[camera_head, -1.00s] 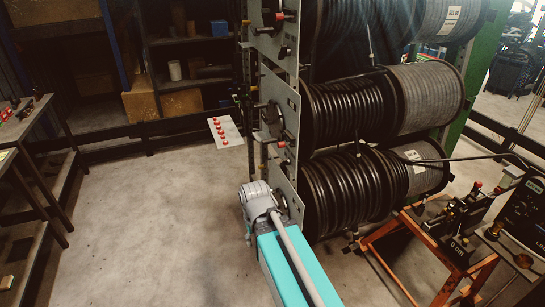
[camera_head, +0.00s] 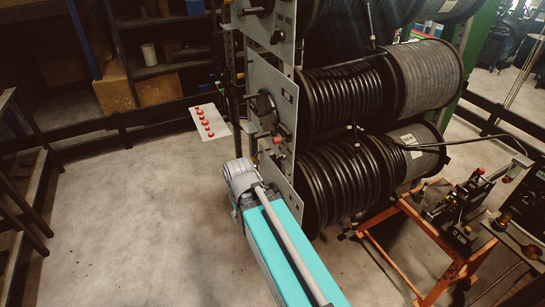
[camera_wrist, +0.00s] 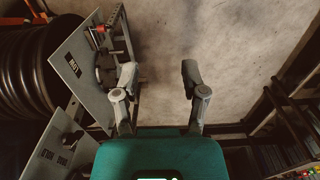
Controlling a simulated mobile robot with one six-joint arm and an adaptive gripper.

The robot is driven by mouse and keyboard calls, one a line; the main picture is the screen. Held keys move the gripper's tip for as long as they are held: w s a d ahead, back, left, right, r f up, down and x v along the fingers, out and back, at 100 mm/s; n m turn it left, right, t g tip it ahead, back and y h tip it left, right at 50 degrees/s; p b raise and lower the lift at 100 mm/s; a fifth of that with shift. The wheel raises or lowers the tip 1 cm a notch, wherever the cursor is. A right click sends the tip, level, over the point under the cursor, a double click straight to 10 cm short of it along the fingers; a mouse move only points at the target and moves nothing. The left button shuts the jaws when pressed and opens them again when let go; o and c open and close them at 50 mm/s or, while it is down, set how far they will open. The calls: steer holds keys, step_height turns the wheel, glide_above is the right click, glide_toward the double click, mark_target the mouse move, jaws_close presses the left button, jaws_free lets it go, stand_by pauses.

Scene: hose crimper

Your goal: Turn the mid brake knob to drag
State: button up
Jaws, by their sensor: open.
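In the head view the middle reel's grey brake panel (camera_head: 285,88) stands upright at the left end of the middle hose drum (camera_head: 345,100). A dark round knob (camera_head: 265,107) sits on its face, with a red-tipped lever (camera_head: 276,140) below. In the wrist view my gripper (camera_wrist: 158,80) is open, with nothing between its fingers. Its left finger overlaps the edge of a grey panel (camera_wrist: 88,55) bearing a dark knob (camera_wrist: 104,70) and a red-tipped part (camera_wrist: 99,30); I cannot tell whether they touch. My gripper's fingertips are hidden in the head view.
A second panel (camera_wrist: 58,150) is at lower left in the wrist view. Lower hose drum (camera_head: 350,180) and orange-framed stand (camera_head: 405,262) are right of my arm. A plate with several red buttons (camera_head: 206,122) stands behind. The floor (camera_head: 130,210) at left is clear.

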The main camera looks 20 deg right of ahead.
steer(key=shift+w+d, duration=0.1)
steer(key=shift+d, duration=0.25)
steer(key=m+h+b, duration=1.8)
steer(key=m+b, duration=0.6)
glide_toward(278, 161)
steer(key=a+r, duration=0.2)
steer(key=a, duration=0.2)
steer(key=shift+s+f, duration=0.1)
steer(key=shift+s, duration=0.1)
steer(key=shift+d, duration=0.1)
steer(key=d, duration=1.3)
steer(key=shift+w+d, duration=0.1)
steer(key=shift+d, duration=0.15)
